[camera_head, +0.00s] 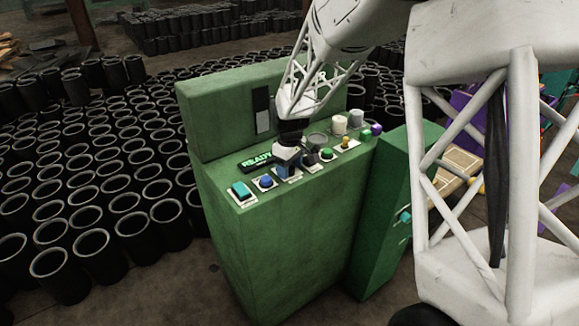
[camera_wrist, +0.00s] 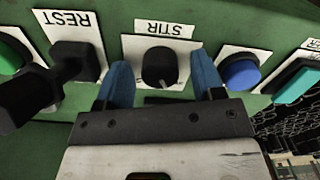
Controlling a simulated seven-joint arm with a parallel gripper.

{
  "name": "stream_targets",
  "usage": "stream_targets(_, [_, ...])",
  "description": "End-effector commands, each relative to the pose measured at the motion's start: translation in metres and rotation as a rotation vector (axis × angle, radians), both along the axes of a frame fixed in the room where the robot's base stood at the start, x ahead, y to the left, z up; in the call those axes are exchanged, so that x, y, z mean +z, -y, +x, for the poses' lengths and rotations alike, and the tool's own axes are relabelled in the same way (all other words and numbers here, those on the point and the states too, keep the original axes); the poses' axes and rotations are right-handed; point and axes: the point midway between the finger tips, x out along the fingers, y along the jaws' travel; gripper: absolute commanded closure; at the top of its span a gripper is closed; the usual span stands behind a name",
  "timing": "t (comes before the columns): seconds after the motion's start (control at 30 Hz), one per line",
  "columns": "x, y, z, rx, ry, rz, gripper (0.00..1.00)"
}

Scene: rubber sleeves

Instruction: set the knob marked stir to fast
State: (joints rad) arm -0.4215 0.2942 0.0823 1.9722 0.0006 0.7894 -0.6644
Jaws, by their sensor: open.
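The black stir knob (camera_wrist: 160,68) sits on a white plate under an upside-down STIR label (camera_wrist: 165,28) in the wrist view. A small pale mark shows at its lower edge in that view; no speed words are readable. My gripper (camera_wrist: 163,75) is open, its two blue fingers one on each side of the knob with visible gaps. I cannot tell how far down they reach. In the head view my gripper (camera_head: 288,158) is over the green console (camera_head: 275,240), and it hides the knob there.
Beside the knob in the wrist view are a blue button (camera_wrist: 240,74), a teal switch (camera_wrist: 298,86) and a black control labelled REST (camera_wrist: 75,62). A dark handle (camera_wrist: 28,98) sticks up nearby. In the head view a READY display (camera_head: 257,160) lies behind the row.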

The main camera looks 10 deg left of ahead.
Motion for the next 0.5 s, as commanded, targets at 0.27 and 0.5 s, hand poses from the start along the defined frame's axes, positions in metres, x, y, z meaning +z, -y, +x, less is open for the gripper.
stream_targets(0.27, [0.0001,0.0000,0.0000,0.000,0.000,0.000,0.69])
stream_targets(0.5, [0.0001,0.0000,0.0001,-0.002,0.000,0.000,0.87])
